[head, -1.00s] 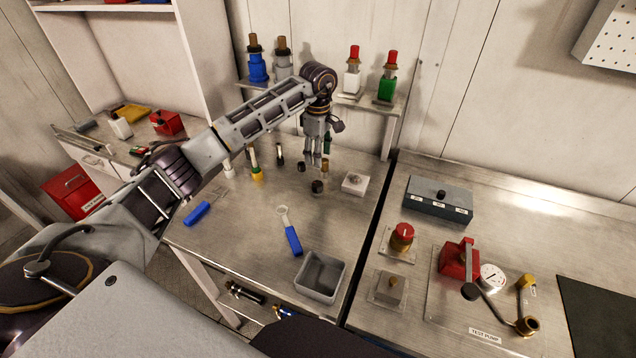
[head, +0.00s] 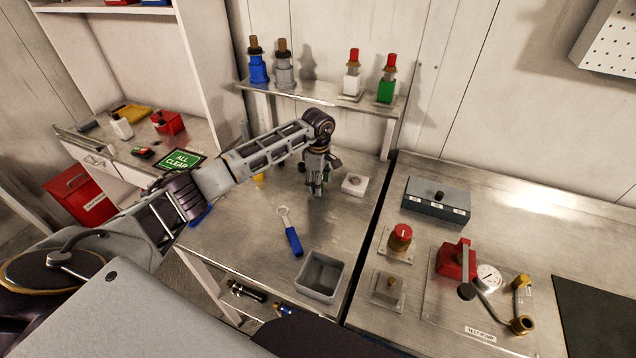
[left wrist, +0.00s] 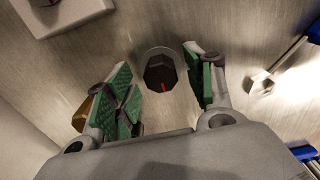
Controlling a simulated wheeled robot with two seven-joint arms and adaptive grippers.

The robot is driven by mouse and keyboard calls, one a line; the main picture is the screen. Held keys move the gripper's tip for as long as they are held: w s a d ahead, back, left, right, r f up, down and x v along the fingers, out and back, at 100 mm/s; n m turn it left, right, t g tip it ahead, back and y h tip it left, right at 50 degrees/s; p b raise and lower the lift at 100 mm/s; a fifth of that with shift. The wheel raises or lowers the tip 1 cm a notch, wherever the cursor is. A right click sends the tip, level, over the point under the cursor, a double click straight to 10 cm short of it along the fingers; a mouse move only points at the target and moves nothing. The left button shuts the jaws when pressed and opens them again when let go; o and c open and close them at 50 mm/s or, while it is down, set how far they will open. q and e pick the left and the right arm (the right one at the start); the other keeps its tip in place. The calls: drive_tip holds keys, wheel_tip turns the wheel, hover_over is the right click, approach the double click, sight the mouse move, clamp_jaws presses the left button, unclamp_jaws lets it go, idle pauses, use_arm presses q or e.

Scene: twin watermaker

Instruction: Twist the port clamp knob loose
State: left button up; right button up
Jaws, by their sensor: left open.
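The knob (left wrist: 160,72) is a dark, faceted knob with a red mark, standing on a round base on the metal bench. In the left wrist view it sits between the two green-padded fingers of my left gripper (left wrist: 165,88), with a gap on each side. The gripper is open and nothing is in its grasp. In the head view my left gripper (head: 316,188) points down, low over the bench, and hides the knob. My right gripper is not in view.
A white block (head: 354,184) stands close to the right of the gripper. A blue-handled wrench (head: 292,237) and a grey bin (head: 321,277) are nearer me. A shelf with several bottles (head: 385,80) is behind. A brass part (left wrist: 82,112) lies beside one finger.

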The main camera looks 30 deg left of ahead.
use_arm(q)
drive_tip(key=shift+f, duration=0.45)
drive_tip(key=c, duration=1)
